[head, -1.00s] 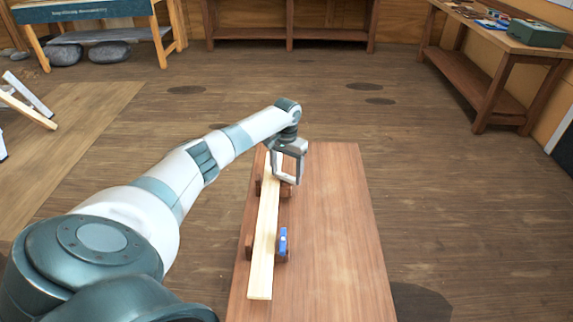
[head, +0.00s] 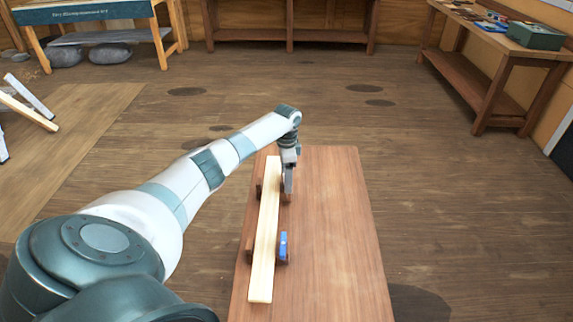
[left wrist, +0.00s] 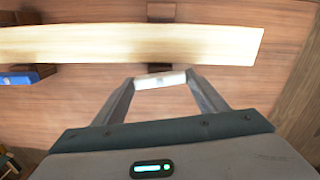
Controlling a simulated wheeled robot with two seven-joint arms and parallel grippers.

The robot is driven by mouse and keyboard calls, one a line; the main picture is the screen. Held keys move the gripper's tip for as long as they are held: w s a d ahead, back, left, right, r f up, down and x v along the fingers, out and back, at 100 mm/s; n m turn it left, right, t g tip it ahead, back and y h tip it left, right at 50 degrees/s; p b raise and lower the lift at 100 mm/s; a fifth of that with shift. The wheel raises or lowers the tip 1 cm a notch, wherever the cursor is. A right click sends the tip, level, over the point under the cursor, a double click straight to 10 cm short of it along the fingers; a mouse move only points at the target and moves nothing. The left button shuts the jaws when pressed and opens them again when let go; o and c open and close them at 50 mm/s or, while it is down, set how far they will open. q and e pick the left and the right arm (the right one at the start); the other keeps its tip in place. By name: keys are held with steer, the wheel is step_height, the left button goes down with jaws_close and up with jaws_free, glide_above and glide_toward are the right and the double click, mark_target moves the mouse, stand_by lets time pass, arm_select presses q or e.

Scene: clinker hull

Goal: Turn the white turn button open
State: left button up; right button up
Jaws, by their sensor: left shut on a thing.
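The white turn button (left wrist: 160,80) lies between my left fingertips in the left wrist view, beside the plank's edge and nearly parallel to it. My left gripper (head: 288,190) is shut on it at the far part of the bench; it also shows in the left wrist view (left wrist: 161,83). In the head view the gripper hides the white button. A pale plank (head: 263,240) lies lengthwise in dark wooden supports. A blue turn button (head: 283,244) sits on the nearer support, beside the plank. My right gripper is not in view.
The brown bench top (head: 335,250) is clear to the right of the plank. A side bench with a green box (head: 535,35) stands at the back right. A trestle (head: 25,105) is on the floor at the far left.

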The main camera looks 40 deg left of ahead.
arm_select(q)
steer(key=shift+w+r+m, duration=0.1)
steer(key=shift+m, duration=0.9)
steer(key=o, duration=1.1)
steer(key=shift+c, duration=0.2)
step_height(320, 180, up, 17)
steer(key=b, duration=0.3)
steer(key=shift+r+b, duration=0.2)
steer(key=shift+b, duration=0.2)
